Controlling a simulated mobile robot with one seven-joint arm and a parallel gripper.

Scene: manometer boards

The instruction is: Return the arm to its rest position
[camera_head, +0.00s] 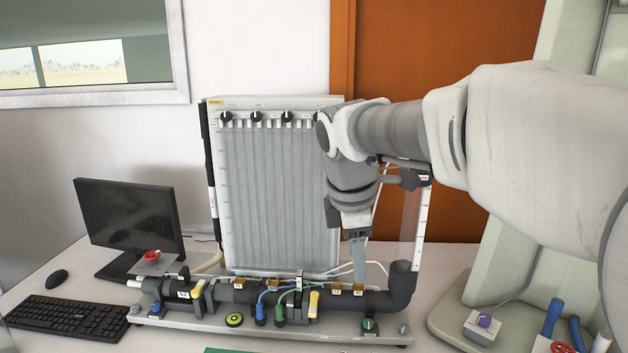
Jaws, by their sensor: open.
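My arm reaches in from the right, and my gripper (358,250) hangs down in front of the right part of the manometer board (270,190). The jaws are small in this view and point down, apart from the dark pipe below them. I see nothing held between them. My wrist hides the upper right corner of the board.
A dark pipe rig (400,288) with valves and coloured hoses runs along the bench before the board. A monitor (128,225) and keyboard (70,316) stand at left. A pale green stand (515,255) is at right. A brown door is behind my arm.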

